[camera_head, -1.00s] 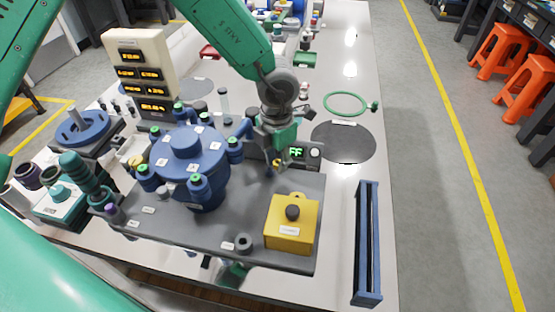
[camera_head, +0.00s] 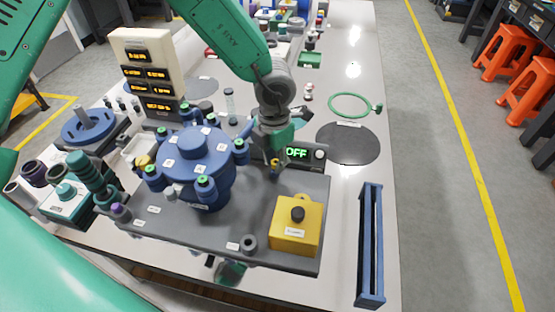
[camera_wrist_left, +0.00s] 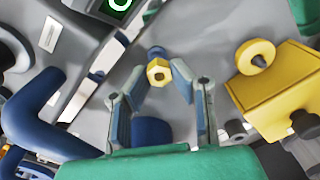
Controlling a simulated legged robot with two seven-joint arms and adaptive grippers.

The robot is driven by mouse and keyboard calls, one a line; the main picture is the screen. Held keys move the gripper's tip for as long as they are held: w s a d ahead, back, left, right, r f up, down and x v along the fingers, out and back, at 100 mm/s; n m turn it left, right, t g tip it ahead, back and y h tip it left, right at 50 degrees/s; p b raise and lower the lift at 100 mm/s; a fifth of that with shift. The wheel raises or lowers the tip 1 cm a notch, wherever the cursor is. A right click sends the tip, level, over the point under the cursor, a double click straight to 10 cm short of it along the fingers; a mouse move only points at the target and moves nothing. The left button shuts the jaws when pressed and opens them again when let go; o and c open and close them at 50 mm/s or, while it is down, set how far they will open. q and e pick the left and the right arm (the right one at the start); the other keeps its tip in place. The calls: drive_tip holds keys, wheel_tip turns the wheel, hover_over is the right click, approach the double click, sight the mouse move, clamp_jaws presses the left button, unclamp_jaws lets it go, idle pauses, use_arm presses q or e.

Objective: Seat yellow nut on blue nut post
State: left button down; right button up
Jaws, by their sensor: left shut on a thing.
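The yellow nut (camera_wrist_left: 158,75) is a small hexagonal piece between the fingertips of my left gripper (camera_wrist_left: 158,80) in the left wrist view. My left gripper (camera_head: 274,158) is shut on it, above the back right part of the grey plate in the head view, where the nut (camera_head: 275,163) is small and partly covered. A small blue piece (camera_wrist_left: 156,51), which looks like the blue nut post, shows just behind the nut in the left wrist view. I cannot tell whether nut and post touch. My right gripper is not in view.
A blue lidded vessel (camera_head: 192,160) with green-topped clamps stands left of my left gripper. A yellow box (camera_head: 294,236) with a black knob stands at the plate's front right. A blue rack (camera_head: 370,245) lies to the right.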

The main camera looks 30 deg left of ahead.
use_arm(q)
drive_tip(key=shift+a+f, duration=0.3)
drive_tip(key=shift+a, duration=0.25)
drive_tip(key=shift+d+f, duration=0.1)
drive_tip(key=shift+d, duration=0.1)
drive_tip(key=c, duration=1.3)
unclamp_jaws()
drive_tip(key=shift+d, duration=0.15)
drive_tip(key=shift+a, duration=0.2)
drive_tip(key=shift+a+r+p, duration=0.15)
drive_tip(key=shift+r+p, duration=0.2)
drive_tip(key=shift+p, duration=0.05)
drive_tip(key=r+p, duration=0.3)
drive_tip(key=shift+d, duration=0.25)
drive_tip(key=shift+a+r+p, duration=0.15)
drive_tip(key=shift+r+p, duration=0.5)
drive_tip(key=shift+p, duration=0.1)
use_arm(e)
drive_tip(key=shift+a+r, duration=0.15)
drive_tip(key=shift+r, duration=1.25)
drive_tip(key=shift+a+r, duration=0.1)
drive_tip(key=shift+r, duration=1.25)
